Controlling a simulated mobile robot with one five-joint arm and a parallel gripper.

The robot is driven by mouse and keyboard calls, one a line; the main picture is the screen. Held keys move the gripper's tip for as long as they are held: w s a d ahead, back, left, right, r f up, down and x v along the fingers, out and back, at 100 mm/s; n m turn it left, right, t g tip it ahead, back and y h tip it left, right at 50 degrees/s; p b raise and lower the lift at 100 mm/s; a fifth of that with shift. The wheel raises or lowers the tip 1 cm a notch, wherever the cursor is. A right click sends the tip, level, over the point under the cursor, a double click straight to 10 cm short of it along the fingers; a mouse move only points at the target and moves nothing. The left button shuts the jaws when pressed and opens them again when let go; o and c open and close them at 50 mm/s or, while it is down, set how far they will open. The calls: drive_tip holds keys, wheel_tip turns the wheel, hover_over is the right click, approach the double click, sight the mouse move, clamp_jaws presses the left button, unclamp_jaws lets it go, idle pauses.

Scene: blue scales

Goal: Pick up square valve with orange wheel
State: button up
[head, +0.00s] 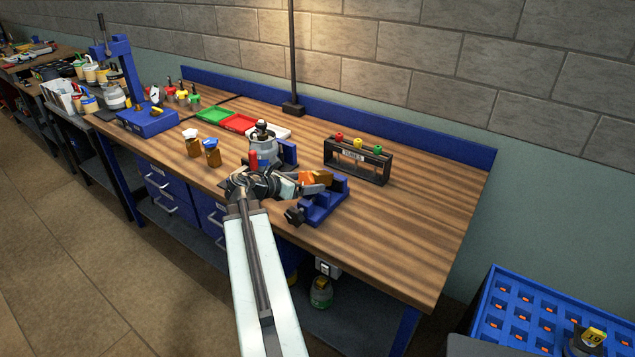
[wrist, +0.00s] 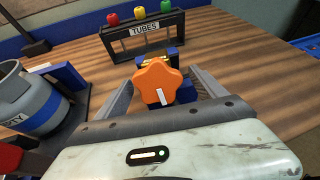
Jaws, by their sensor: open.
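The square valve with the orange wheel sits at a blue stand on the wooden bench. In the wrist view its orange wheel (wrist: 159,82) faces me between the two fingers, with a brass body part just behind it. In the head view the orange wheel (head: 307,178) is partly covered by my gripper, and the brass part (head: 322,174) shows beside it. My gripper (head: 312,184) is open, its fingers on either side of the valve in the wrist view (wrist: 161,88). I cannot tell whether they touch it. The blue stand (head: 325,203) is right below.
A black tube rack (head: 357,160) with red, yellow and green caps stands behind. A grey canister (wrist: 30,100) is close on the left. Two brown bottles (head: 203,149) stand farther left. The bench's right part is clear.

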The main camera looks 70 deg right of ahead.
sight(318, 173)
drive_tip(key=b+x, duration=0.1)
drive_tip(key=x, duration=0.5)
drive_tip(key=shift+d+r, duration=0.1)
drive_tip(key=shift+d, duration=0.2)
drive_tip(key=shift+r, duration=0.1)
drive_tip(key=shift+c, duration=0.6)
clamp_jaws()
drive_tip(key=shift+r, duration=0.1)
drive_tip(key=r+p, duration=0.3)
drive_tip(key=shift+w+a+r+p, duration=0.15)
drive_tip(key=shift+a+r+p, duration=0.15)
drive_tip(key=shift+r+p, duration=0.1)
drive_tip(key=w+a+r, duration=0.1)
drive_tip(key=w+a, duration=0.7)
drive_tip(key=a, duration=0.4)
drive_tip(key=shift+w+a+p, duration=0.35)
drive_tip(key=shift+a+p, duration=0.05)
drive_tip(key=shift+p, duration=0.05)
